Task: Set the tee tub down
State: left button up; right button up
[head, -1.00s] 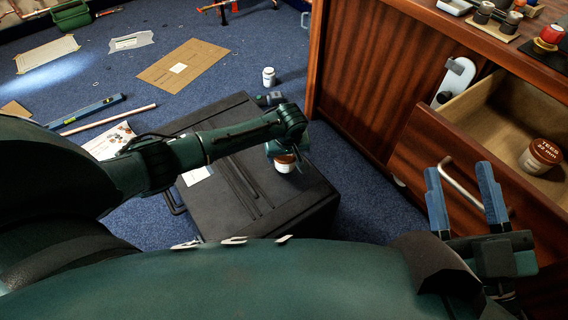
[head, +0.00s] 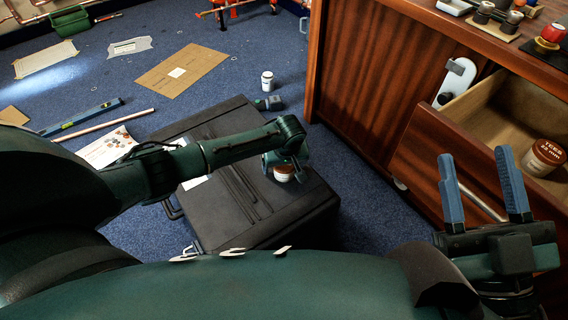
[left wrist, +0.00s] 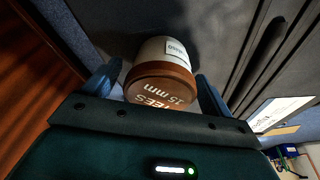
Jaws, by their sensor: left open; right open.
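The tee tub (head: 284,173), white with a brown lid, is at the right part of the black case's lid (head: 225,206). It appears to rest there; its base is partly hidden. In the left wrist view the tub (left wrist: 160,82) shows its lid lettered "TEES 15 mm". My left gripper (head: 285,160) is open, with one blue finger on each side of the tub; in the left wrist view the fingers (left wrist: 157,88) look slightly apart from it. My right gripper (head: 482,185) is open and empty in front of the open drawer.
A second tub (head: 542,158), lettered "TEES 22 mm", stands in the open drawer (head: 490,118) of the wooden cabinet (head: 355,75). A white bottle (head: 267,81) and a small dark green item (head: 273,102) are behind the case. Blue carpet lies between case and cabinet.

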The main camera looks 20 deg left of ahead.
aim_at(286, 168)
pick_arm(q)
jog(key=shift+r, duration=0.15)
jog(key=p+v, duration=0.4)
jog(key=v, duration=0.2)
jog(key=shift+r, duration=0.25)
jog(key=p+v, duration=0.2)
jog(key=v, duration=0.2)
jog(key=shift+r, duration=0.15)
jog(key=shift+s+d+r+p, duration=0.15)
jog(key=shift+r+p, duration=0.2)
jog(key=shift+r, duration=0.25)
pick_arm(e)
jog(key=shift+s+f+m+g+h, duration=0.2)
jog(key=shift+f+m+g+h, duration=0.2)
jog(key=shift+f+h, duration=0.25)
jog(key=shift+s+f+m+g+h, duration=0.25)
jog(key=shift+f+m+h, duration=0.15)
jog(key=shift+f+h, duration=0.25)
jog(key=shift+s+f+m+g+h, duration=0.15)
jog(key=shift+f+m+g+h, duration=0.25)
jog(key=shift+f+h, duration=0.25)
jog(key=shift+f, duration=0.1)
pick_arm(q)
jog(key=shift+s, duration=0.1)
